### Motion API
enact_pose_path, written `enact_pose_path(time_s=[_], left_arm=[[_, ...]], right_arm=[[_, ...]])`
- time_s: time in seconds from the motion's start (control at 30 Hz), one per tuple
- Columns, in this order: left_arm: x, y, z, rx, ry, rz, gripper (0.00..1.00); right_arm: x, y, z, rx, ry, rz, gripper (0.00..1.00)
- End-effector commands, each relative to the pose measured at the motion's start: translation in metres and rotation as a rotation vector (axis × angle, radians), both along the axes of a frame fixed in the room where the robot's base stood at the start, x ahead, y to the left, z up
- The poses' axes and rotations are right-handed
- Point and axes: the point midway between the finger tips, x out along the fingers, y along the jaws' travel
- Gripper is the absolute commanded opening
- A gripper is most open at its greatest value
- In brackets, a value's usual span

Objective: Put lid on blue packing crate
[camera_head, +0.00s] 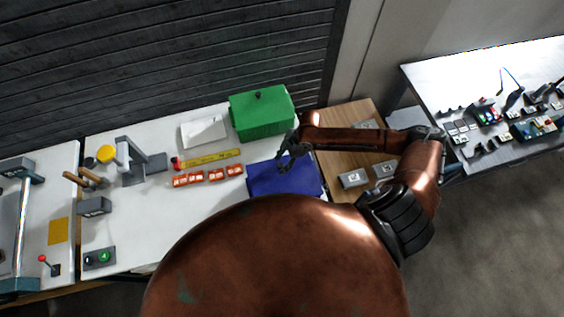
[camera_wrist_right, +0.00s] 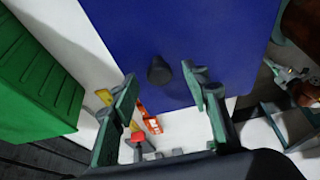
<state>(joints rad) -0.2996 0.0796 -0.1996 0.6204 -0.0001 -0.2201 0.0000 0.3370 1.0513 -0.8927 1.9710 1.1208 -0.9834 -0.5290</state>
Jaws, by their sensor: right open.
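A flat blue surface with straight edges, the blue lid (camera_head: 290,182), lies at the right end of the white workbench. In the right wrist view the lid (camera_wrist_right: 205,35) fills the upper middle and carries a dark round knob (camera_wrist_right: 158,70). I cannot tell whether a blue crate is under it. My right gripper (camera_head: 284,163) is over the lid's back part. In the wrist view this gripper (camera_wrist_right: 165,98) is open and empty, with the knob showing beyond and between its fingertips, apart from them. My left gripper is not in view.
A green crate with a dark knob on its lid (camera_head: 262,112) stands behind the blue lid. Orange blocks (camera_head: 208,175), a yellow strip (camera_head: 212,158) and a white tray (camera_head: 204,132) lie to the left. A wooden surface with grey boxes (camera_head: 353,179) is at right.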

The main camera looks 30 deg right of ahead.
Motion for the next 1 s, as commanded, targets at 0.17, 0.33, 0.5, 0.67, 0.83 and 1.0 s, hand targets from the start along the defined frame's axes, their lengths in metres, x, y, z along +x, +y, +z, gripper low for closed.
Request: enact_pose_path(time_s=[0.17, 0.33, 0.5, 0.67, 0.83, 1.0], left_arm=[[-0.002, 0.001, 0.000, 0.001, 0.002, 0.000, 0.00], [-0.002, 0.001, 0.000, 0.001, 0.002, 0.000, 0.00], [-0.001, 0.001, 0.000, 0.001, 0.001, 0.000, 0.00], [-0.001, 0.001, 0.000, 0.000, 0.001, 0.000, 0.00], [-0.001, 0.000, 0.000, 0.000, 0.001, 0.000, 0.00], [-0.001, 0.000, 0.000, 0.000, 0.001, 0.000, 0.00]], right_arm=[[0.000, -0.001, 0.000, -0.001, 0.000, 0.000, 0.42], [0.000, -0.007, 0.013, -0.003, -0.002, -0.001, 0.42], [-0.003, -0.020, 0.043, -0.004, -0.003, -0.001, 0.42], [-0.006, -0.032, 0.074, -0.004, -0.002, 0.000, 0.42], [-0.008, -0.041, 0.098, -0.001, -0.002, -0.001, 0.42], [-0.010, -0.045, 0.109, -0.001, 0.000, 0.000, 0.42]])
